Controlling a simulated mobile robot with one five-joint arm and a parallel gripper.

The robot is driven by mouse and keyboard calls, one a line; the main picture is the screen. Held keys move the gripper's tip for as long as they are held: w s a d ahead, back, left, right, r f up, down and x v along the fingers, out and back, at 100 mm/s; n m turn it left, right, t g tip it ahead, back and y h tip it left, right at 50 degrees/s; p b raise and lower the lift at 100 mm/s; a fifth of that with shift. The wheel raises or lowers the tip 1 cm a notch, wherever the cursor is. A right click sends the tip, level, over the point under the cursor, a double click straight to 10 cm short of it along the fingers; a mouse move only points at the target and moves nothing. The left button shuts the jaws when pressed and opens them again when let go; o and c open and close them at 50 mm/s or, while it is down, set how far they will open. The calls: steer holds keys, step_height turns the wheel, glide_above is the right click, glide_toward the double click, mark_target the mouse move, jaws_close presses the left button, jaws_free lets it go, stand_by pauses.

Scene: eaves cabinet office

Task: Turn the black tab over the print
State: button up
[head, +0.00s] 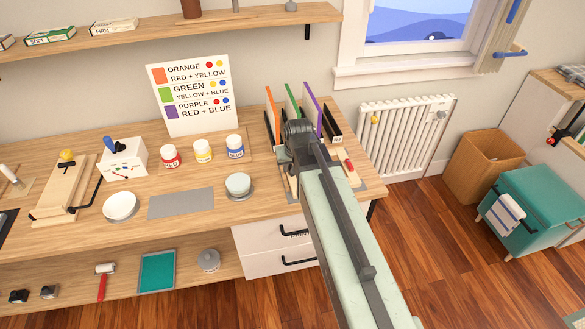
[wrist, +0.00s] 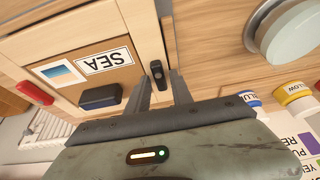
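In the wrist view a small black tab (wrist: 157,74) with a round pivot sits on a pale wooden strip, roughly upright in the picture. The print (wrist: 60,72), a small blue and white picture, lies on a brown panel beside a "SEA" card (wrist: 104,61), left of the strip. The tab does not lie across the print's visible face. My gripper (wrist: 161,79) is open, its two dark fingers apart on either side of the tab's lower end; contact cannot be told. In the head view my gripper (head: 297,140) is over the table's right end, and my arm hides the tab and print.
A dark blue block (wrist: 100,97) and a red piece (wrist: 33,92) lie near the print. Upright coloured boards (head: 292,104) stand behind my gripper. Paint jars (head: 203,152) and a pale bowl (head: 238,184) on a saucer stand to the left. A grey mat (head: 181,203) is bare.

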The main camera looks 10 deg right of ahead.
steer(key=shift+d, duration=0.1)
jaws_close()
steer(key=shift+m, duration=0.3)
steer(key=m+h, duration=0.1)
steer(key=m, duration=0.2)
steer(key=shift+m+h, duration=0.3)
steer(key=m, duration=0.2)
steer(key=m+g+h, duration=0.1)
steer(key=m, duration=0.1)
steer(key=shift+h, duration=0.3)
steer(key=m, duration=0.2)
steer(key=m+g, duration=0.1)
steer(key=m, duration=0.2)
steer(key=shift+g+h, duration=0.3)
steer(key=shift+h, duration=0.1)
steer(key=shift+s+m+g, duration=0.2)
steer(key=shift+m+g, duration=0.7)
steer(key=shift+m, duration=1.4)
steer(key=shift+d, duration=0.1)
steer(key=shift+o, duration=2.1)
jaws_free()
